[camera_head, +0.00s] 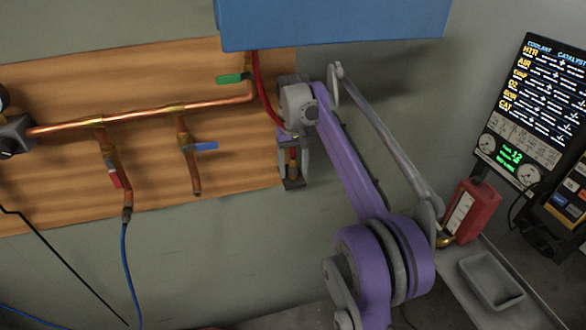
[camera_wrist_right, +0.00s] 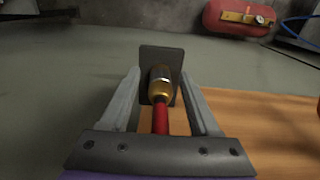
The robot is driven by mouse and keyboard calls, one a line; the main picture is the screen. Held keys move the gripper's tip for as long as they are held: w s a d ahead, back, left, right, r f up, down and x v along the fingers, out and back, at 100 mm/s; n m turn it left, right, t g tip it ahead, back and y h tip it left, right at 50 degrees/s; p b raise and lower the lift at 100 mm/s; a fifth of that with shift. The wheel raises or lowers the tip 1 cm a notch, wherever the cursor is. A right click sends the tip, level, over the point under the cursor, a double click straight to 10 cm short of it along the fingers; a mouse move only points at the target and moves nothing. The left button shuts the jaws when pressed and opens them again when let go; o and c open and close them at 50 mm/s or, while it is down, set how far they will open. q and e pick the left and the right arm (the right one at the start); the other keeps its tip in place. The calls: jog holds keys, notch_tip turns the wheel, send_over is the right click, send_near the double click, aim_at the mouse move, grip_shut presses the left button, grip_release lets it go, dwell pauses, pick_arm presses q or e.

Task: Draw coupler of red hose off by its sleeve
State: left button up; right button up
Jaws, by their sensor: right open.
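The red hose (camera_head: 262,95) hangs from below the blue box and runs down to my right gripper (camera_head: 293,168). In the right wrist view, the red hose (camera_wrist_right: 161,119) ends in a brass-coloured coupler (camera_wrist_right: 159,88) with a silver band and a dark far end. The coupler lies between the two fingers of my right gripper (camera_wrist_right: 158,80), with a gap visible on both sides. The gripper is open around it. A dark plate (camera_wrist_right: 162,56) stands behind the coupler's far end. In the head view the fingers partly hide the coupler. My left gripper is not in view.
A copper pipe (camera_head: 140,114) with coloured valve levers runs along the wooden board (camera_head: 60,75). A blue box (camera_head: 335,22) overhangs above. At right are a red canister (camera_head: 470,211), a grey tray (camera_head: 491,280) and a display panel (camera_head: 540,105). Blue hose (camera_head: 130,265) hangs at lower left.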

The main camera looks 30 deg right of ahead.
aim_at(294, 159)
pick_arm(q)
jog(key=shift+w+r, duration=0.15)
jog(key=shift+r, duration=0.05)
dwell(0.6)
pick_arm(e)
grip_shut()
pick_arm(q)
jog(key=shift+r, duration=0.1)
pick_arm(e)
jog(key=shift+r, duration=0.2)
dwell(1.2)
jog(key=shift+r+p, duration=1.7)
jog(key=shift+r, duration=1.15)
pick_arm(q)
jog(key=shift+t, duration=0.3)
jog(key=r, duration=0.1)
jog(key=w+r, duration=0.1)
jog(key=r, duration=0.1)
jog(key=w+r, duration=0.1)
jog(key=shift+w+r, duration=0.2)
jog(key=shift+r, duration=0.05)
pick_arm(e)
jog(key=shift+w, duration=0.1)
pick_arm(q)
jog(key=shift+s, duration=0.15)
pick_arm(e)
jog(key=shift+f, duration=0.1)
